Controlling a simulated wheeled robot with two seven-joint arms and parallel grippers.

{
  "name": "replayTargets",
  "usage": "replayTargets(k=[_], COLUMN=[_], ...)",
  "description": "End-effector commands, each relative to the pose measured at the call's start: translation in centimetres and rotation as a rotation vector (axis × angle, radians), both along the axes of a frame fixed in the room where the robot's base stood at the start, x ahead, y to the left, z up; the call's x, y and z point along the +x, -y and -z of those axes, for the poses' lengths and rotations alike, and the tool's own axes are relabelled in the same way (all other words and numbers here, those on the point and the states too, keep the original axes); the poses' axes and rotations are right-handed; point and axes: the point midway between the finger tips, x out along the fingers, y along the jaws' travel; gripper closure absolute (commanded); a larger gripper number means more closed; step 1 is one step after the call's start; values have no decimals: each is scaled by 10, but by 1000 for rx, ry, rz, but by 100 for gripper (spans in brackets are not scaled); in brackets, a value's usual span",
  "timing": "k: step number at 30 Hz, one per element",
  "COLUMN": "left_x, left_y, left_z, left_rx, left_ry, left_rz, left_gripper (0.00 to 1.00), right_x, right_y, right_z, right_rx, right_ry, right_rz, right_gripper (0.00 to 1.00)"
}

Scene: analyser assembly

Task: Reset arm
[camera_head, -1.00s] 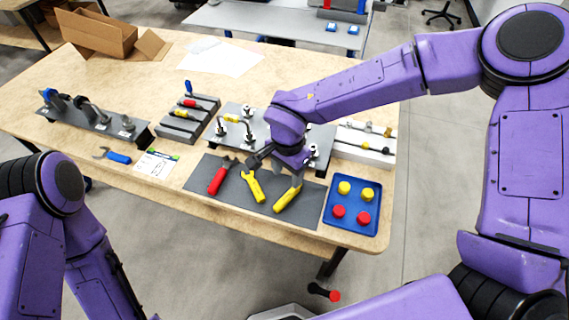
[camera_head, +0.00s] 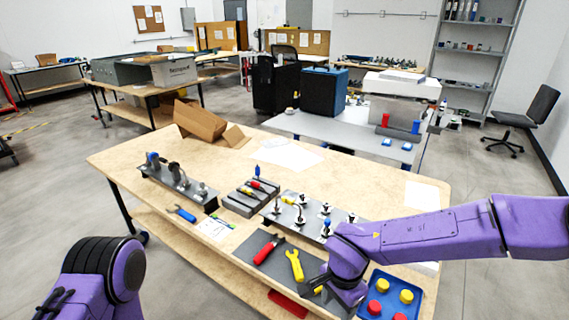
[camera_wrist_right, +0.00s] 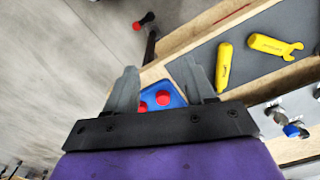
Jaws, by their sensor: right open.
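My right gripper (camera_wrist_right: 160,85) is open and empty in the right wrist view, its two fingers apart. In the head view the right gripper (camera_head: 340,296) hangs over the right end of the grey mat (camera_head: 245,252), beside the blue tray (camera_head: 408,283). A red-handled tool (camera_head: 266,251) and a yellow wrench (camera_head: 295,264) lie on the mat. In the wrist view the yellow wrench (camera_wrist_right: 272,45) and another yellow-handled tool (camera_wrist_right: 224,66) show. Of my left arm only a joint shows at the lower left; its gripper is out of view.
A metal plate with fittings (camera_head: 290,213) and a grey block holding tools (camera_head: 240,204) stand behind the mat. A dark rail with fittings (camera_head: 160,178) and a blue-handled wrench (camera_head: 181,213) are at the left. A cardboard box (camera_head: 200,121) is at the back.

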Motion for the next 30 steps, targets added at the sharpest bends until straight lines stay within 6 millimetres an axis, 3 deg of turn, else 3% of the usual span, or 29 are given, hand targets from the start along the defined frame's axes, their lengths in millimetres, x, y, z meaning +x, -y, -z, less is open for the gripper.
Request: replayTargets(k=[11,20,26,30], left_x=[0,0,0,0], left_y=[0,0,0,0], left_z=[0,0,0,0], left_rx=[0,0,0,0], left_ry=[0,0,0,0], left_rz=[0,0,0,0], left_gripper=[57,57,57,57], right_x=[-21,-59,-110,-174], right_y=[43,99,147,177], right_z=[50,116,167,199], right_rx=[-170,-396,-522,-487], right_ry=[13,75,162,223], right_rz=[17,-35,-157,-305], right_gripper=[46,46,46,46])
